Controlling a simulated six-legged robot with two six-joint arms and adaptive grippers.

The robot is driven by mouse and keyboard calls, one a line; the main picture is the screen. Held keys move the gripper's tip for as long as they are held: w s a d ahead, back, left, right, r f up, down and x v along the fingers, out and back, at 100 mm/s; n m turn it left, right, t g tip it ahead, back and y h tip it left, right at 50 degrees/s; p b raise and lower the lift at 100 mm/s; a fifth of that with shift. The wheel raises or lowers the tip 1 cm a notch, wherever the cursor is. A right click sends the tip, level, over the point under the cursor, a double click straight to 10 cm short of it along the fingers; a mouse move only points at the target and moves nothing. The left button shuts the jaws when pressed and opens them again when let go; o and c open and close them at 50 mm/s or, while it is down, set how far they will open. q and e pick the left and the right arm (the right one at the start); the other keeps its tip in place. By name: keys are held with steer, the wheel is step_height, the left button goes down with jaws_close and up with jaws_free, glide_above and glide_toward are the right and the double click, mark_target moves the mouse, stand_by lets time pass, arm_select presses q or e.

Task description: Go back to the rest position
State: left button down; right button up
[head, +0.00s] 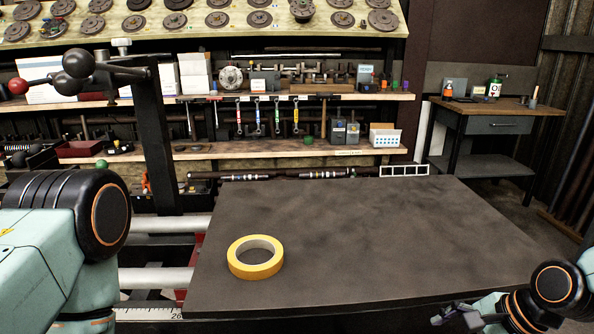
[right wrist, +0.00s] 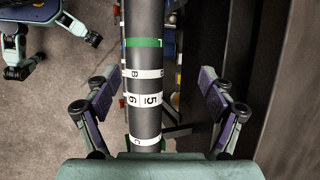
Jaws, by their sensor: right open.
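My right arm shows at the lower right of the head view, with dark gripper parts (head: 458,318) at the table's front edge. In the right wrist view my right gripper (right wrist: 153,88) has its two fingers spread wide apart and holds nothing. A dark shaft (right wrist: 146,65) with a green band and white number labels runs lengthwise through the picture between the fingers. Clear gaps show on both sides of it; how far below the fingers it lies I cannot tell. My left arm is at the left of the head view; its gripper is outside the picture.
A dark table (head: 360,240) fills the middle, with a yellow tape roll (head: 255,258) at its left front and most of its top bare. Behind it are a banded dark shaft (head: 270,176) and tool shelves (head: 300,97). A wooden workbench (head: 500,105) stands at the back right.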

steer(key=shift+r+p, duration=0.45)
steer(key=shift+r, duration=0.4)
steer(key=shift+f+b, duration=0.2)
steer(key=shift+b, duration=0.35)
